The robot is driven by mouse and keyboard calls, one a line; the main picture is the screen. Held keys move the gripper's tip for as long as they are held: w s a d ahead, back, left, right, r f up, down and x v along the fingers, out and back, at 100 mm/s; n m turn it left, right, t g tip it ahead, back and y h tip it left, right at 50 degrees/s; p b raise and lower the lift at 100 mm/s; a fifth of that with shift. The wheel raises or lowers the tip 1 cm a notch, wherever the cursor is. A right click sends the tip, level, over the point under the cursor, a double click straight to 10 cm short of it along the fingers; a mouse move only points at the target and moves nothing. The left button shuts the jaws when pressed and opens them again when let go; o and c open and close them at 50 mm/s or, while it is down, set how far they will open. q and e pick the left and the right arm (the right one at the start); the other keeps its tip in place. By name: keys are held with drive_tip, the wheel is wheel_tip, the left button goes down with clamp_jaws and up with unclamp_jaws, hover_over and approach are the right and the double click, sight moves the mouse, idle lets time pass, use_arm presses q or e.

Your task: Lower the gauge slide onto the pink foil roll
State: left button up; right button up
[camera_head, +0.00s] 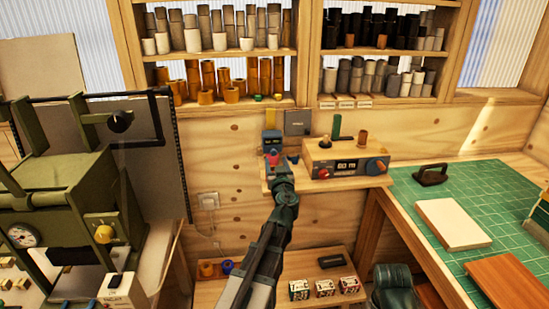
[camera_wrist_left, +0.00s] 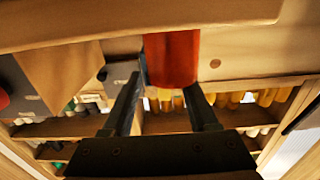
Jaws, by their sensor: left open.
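The gauge (camera_head: 270,139), a blue-grey upright device, stands on a small wooden wall ledge. A red part (camera_head: 272,159) shows low on its front, just beyond my left gripper (camera_head: 279,172). In the left wrist view a red block or cylinder (camera_wrist_left: 172,58) lies between the fingertips of the open left gripper (camera_wrist_left: 164,85); contact cannot be told. I cannot tell whether this red thing is the gauge slide or the pink foil roll; no separate pink roll is clear. The arm hides part of the ledge. My right gripper is not in view.
A counter box (camera_head: 346,167) with a display and knobs stands right of the gauge. A dark square plate (camera_head: 298,122) is on the wall behind. Shelves (camera_head: 230,107) of rolls are above, a green press (camera_head: 60,175) at left, a cutting mat (camera_head: 445,190) at right.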

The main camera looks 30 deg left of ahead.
sight(274, 154)
use_arm(q)
drive_tip(key=shift+x, duration=2.05)
clamp_jaws()
